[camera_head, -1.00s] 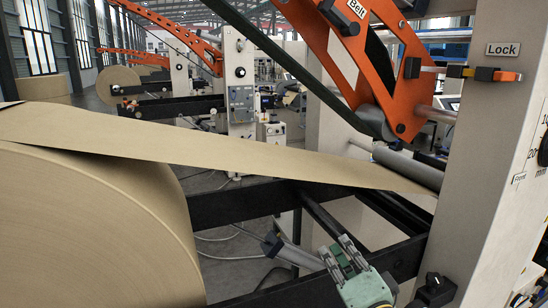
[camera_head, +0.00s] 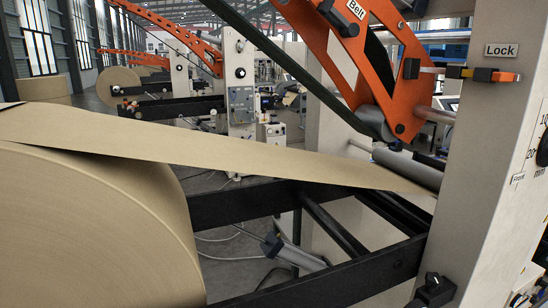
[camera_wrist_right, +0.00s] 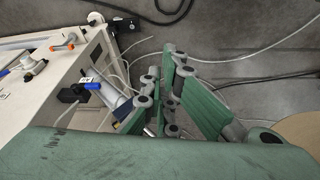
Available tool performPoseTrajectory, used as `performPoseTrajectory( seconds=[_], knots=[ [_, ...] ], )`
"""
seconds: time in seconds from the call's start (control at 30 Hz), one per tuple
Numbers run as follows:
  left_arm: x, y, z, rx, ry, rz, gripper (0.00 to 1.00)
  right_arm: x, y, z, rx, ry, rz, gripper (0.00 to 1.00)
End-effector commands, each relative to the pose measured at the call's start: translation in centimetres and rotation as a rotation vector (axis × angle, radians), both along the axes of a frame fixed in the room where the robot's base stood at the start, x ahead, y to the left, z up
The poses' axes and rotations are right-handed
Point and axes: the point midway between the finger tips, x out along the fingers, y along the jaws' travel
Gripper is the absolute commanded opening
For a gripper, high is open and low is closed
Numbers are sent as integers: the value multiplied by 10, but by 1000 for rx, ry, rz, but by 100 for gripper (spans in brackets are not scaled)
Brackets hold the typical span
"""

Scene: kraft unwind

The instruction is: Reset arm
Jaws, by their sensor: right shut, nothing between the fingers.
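My right gripper (camera_wrist_right: 172,80) shows only in the right wrist view, in front of the grey floor. Its green and grey finger links are drawn together and shut, with nothing seen between them. The green wrist body fills the bottom of that view. In the head view neither gripper is visible, and my left gripper shows in no frame.
In the head view a large kraft roll (camera_head: 90,235) fills the left, its paper web (camera_head: 230,150) running to a grey roller (camera_head: 405,168). Black frame bars (camera_head: 320,278) and a cream column (camera_head: 480,170) stand right. Cables lie on the floor (camera_wrist_right: 240,35).

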Motion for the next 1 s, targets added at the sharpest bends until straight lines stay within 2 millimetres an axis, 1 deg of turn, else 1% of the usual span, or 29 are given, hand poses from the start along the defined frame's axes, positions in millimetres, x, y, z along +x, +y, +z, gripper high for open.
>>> performPoseTrajectory(
  seconds=[0.03,0.17,0.27,0.37,0.4,0.47,0.5,0.57,0.6,0.67,0.7,0.77,0.8,0.87,0.9,1.0],
  knots=[
    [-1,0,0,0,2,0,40,2,1,-14,1,8,0,0],
    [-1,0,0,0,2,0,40,7,2,-50,1,23,1,0],
    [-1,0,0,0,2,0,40,8,3,-83,1,36,2,0],
    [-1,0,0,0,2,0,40,5,3,-125,0,54,5,0],
    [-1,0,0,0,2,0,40,2,3,-144,-1,62,6,0],
    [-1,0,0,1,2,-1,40,-4,3,-173,-1,74,8,0],
    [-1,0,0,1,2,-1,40,-9,2,-193,-2,82,10,0],
    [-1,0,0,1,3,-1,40,-19,1,-221,-3,95,12,0],
    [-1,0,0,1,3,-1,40,-27,-1,-239,-4,103,14,0],
    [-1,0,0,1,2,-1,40,-41,-2,-265,-6,115,16,0],
    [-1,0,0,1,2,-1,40,-52,-4,-281,-7,124,18,0],
    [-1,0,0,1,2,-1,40,-68,-7,-304,-8,136,21,0],
    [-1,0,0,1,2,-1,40,-81,-8,-318,-9,144,24,0],
    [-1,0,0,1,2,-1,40,-100,-12,-338,-12,157,26,0],
    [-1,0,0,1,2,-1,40,-113,-14,-349,-12,164,27,0],
    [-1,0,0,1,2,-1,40,-144,-20,-370,-15,180,32,0]
  ],
)
